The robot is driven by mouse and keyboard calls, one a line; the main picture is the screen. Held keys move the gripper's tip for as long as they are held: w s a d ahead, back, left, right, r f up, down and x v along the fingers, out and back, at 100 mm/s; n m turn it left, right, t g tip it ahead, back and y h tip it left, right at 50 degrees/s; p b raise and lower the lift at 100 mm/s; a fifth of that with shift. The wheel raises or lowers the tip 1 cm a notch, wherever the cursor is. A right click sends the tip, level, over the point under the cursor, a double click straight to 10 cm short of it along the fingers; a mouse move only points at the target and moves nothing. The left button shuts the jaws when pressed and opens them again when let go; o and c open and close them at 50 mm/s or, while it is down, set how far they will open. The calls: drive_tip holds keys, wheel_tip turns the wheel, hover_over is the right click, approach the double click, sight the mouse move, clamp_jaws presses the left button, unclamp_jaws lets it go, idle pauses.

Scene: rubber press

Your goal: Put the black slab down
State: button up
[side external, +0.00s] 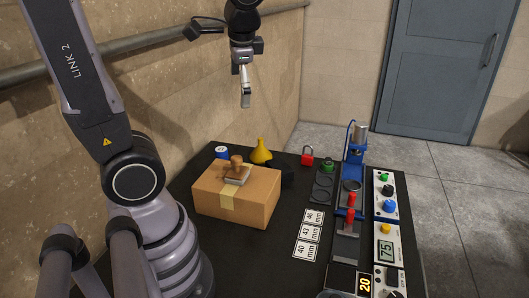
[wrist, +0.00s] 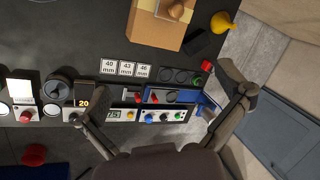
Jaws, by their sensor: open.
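A black slab (side external: 287,173) rests on the dark table just behind the right end of the cardboard box, partly hidden by the box. In the wrist view it appears as a dark block (wrist: 203,42) beside the box. My gripper (side external: 245,97) hangs high above the back of the table, well clear of everything. In the wrist view my gripper (wrist: 165,106) has its fingers spread wide with nothing between them. It is apart from the slab.
The cardboard box (side external: 237,201) carries a wooden-handled stamp (side external: 237,171). The blue press (side external: 352,165) and control panels (side external: 387,243) line the right edge. Size cards (side external: 309,234) lie mid-table.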

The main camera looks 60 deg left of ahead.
drive_tip(key=s+d+r+n+t+h, duration=0.1)
drive_tip(key=s+d+n+t+h, duration=0.1)
drive_tip(key=s+d, duration=0.5)
drive_tip(key=t+h, duration=0.1)
drive_tip(key=t, duration=0.1)
drive_tip(key=shift+r+t+h, duration=0.35)
drive_tip(key=shift+t+h, duration=0.05)
